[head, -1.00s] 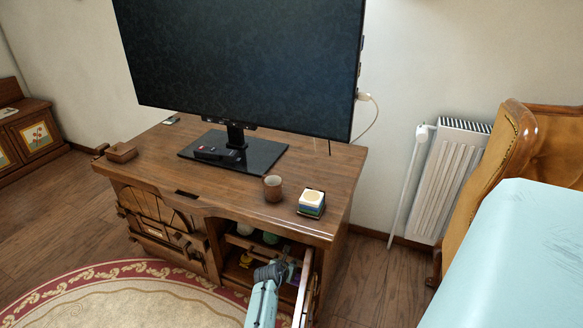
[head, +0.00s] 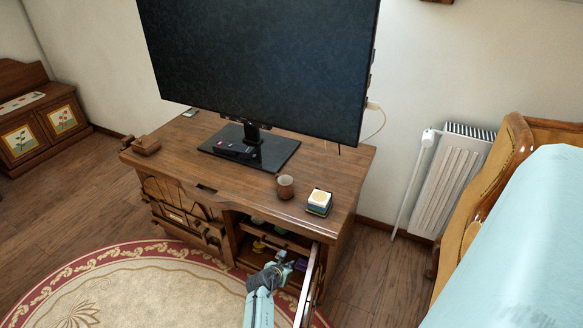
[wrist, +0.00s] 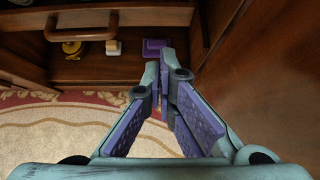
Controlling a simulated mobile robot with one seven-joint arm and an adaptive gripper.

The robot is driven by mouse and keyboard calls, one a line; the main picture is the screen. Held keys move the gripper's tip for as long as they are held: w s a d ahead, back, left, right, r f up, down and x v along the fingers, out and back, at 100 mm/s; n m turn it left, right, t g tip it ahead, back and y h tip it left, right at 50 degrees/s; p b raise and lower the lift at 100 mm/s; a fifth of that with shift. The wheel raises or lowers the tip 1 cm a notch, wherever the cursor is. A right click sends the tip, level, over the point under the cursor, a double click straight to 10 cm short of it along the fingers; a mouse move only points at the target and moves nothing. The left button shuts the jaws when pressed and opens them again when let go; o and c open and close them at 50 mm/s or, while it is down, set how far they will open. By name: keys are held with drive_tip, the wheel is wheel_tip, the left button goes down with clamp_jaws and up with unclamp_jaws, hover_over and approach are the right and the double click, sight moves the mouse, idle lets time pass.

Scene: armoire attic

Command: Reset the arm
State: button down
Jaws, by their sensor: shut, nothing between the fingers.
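My gripper (wrist: 163,88) is shut and empty, its purple-padded fingers meeting at the tips in the wrist view. In the head view my gripper (head: 283,262) is low in front of the wooden TV cabinet (head: 225,186), at its open right compartment. The open cabinet door (head: 309,285) stands just to the right of my gripper; it also fills the right side of the wrist view (wrist: 250,80). Inside the compartment, ahead of the fingertips, are a purple item (wrist: 154,46), a small white and wooden item (wrist: 115,48) and a yellow item (wrist: 72,47).
On the cabinet top are a TV (head: 265,60), a brown cup (head: 285,187), a stacked box (head: 319,201) and a small wooden box (head: 146,145). A bed (head: 520,250) stands right, by a radiator (head: 447,185). The round rug (head: 120,285) in front is clear.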

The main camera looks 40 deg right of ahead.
drive_tip(key=shift+s+a+r+p, duration=0.2)
drive_tip(key=shift+a+r+p, duration=0.15)
drive_tip(key=shift+a+r, duration=0.1)
